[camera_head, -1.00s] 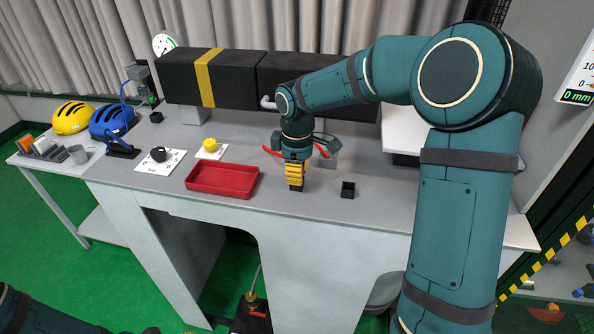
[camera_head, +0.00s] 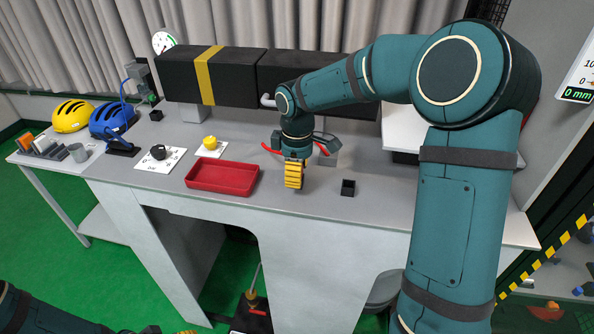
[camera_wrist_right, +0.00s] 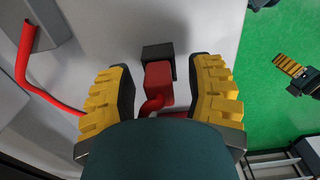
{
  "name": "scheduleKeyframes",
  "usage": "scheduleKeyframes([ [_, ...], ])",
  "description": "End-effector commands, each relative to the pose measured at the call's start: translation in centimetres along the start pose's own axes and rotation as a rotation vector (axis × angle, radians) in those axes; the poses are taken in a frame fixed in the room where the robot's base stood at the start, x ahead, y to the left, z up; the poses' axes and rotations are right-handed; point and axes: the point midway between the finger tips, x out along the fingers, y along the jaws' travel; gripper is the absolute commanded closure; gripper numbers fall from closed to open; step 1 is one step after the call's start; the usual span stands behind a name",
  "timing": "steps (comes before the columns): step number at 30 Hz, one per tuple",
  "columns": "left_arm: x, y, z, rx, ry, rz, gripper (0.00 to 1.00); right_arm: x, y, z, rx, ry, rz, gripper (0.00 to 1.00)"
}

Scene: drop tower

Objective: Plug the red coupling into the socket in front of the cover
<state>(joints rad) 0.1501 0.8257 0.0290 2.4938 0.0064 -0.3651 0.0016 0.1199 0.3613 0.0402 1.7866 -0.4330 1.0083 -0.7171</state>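The red coupling (camera_wrist_right: 158,85) stands between the fingers of my right gripper (camera_wrist_right: 160,95) in the right wrist view. A red hose (camera_wrist_right: 45,92) runs from the coupling. My left gripper (camera_wrist_right: 296,75) is small and off the table; its opening is unclear.
A red tray (camera_head: 222,193) lies to the left. Long black boxes (camera_head: 230,80) span the back. A yellow button (camera_head: 210,142), a black knob (camera_head: 158,153) and two helmets (camera_head: 112,119) are further left.

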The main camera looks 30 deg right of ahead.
Motion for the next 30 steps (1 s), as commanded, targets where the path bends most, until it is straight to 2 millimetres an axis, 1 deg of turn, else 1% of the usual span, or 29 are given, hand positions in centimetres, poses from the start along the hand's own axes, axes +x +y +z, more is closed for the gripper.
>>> scheduleKeyframes([
  [4,0.0,0.0,0.0,0.000,0.000,0.000,0.53,-0.2,0.0,0.0,0.000,0.000,0.000,0.47],
  [7,0.0,0.0,0.0,0.000,0.000,0.000,0.53,-1.0,0.0,-0.1,0.000,0.002,0.002,0.47],
  [11,0.0,0.0,0.0,0.000,0.000,0.000,0.53,-3.2,0.1,-0.1,0.000,0.003,0.004,0.47],
  [15,0.0,0.0,0.0,0.000,0.000,0.000,0.53,-6.2,0.1,-0.1,0.000,0.004,0.005,0.47],
  [21,0.0,0.0,0.0,0.000,0.000,0.000,0.53,-9.8,0.0,0.0,0.000,0.003,0.003,0.47],
  [25,0.0,0.0,0.0,0.000,0.000,0.000,0.53,-11.3,0.0,0.0,0.000,0.001,0.002,0.47],
  [30,0.0,0.0,0.0,0.000,0.000,0.000,0.53,-12.0,0.0,0.0,-0.001,0.000,0.001,0.47],
])
